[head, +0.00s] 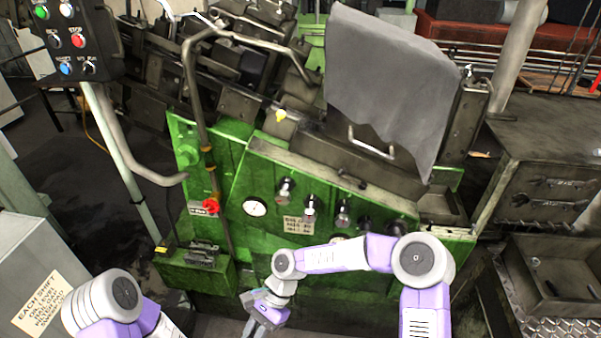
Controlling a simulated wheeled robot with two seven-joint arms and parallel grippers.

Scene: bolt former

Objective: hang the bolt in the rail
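I cannot make out the bolt for certain. A small dark piece lies in the metal tray (572,252) at the right, too small to identify. I cannot pick out the rail for certain among the dark metal parts on top of the green machine (232,165). My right gripper (262,322) hangs low in front of the green machine, near the bottom edge of the head view. Its fingers point down and I cannot tell whether they are apart or hold anything. My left arm shows at the lower left, but its gripper is out of view.
A grey cloth (385,85) covers the machine's upper right. A button panel (70,40) stands at the upper left, a grey cabinet (30,262) at lower left, and a dark bench (548,140) at right.

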